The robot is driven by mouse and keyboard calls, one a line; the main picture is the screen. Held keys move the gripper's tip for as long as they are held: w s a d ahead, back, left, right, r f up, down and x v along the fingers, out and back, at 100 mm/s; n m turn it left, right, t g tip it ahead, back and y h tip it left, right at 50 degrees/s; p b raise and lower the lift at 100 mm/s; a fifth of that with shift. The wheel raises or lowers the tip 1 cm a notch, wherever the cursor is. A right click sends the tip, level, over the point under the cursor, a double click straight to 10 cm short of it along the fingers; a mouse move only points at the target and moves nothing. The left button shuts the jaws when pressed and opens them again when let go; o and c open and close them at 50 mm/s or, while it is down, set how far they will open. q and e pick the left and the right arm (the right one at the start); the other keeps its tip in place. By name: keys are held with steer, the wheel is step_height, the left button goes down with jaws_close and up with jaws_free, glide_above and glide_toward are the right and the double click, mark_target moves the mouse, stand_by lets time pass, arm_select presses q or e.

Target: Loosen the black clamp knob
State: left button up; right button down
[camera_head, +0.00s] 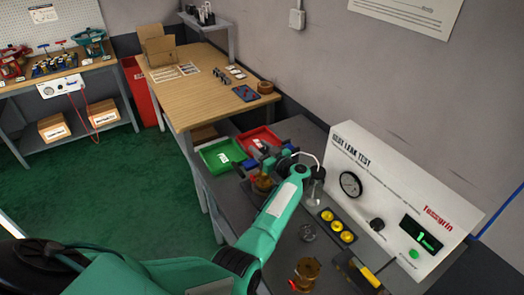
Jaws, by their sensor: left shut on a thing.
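My left arm reaches in from the lower left across the grey bench (228,228), with its wrist over the dark fixture. My left gripper (277,158) is small and partly hidden by the wrist. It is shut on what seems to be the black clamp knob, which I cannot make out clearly. A brass valve body (263,183) sits at the fixture, just below the gripper. My right gripper is not in view.
The white leak test panel (385,180) stands on the right.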

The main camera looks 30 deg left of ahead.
arm_select(q)
steer(key=n+g+b, duration=0.1)
steer(key=g+b, duration=0.1)
steer(key=n+g+y+b, duration=0.1)
steer(key=g+b, duration=0.1)
steer(key=n+g+b, duration=0.2)
steer(key=shift+s+f, duration=0.3)
steer(key=shift+s, duration=0.05)
steer(key=shift+s+r+n+g+b, duration=0.2)
steer(key=shift+n+g+b, duration=0.4)
steer(key=shift+g+b, duration=0.45)
steer(key=o, duration=1)
steer(key=shift+a, duration=0.1)
steer(key=shift+c, duration=0.2)
steer(key=shift+w+r, duration=0.1)
steer(key=shift+r, duration=0.1)
steer(key=shift+r, duration=0.3)
step_height(320, 180, up, 19)
steer(key=b, duration=0.2)
steer(key=shift+b, duration=0.4)
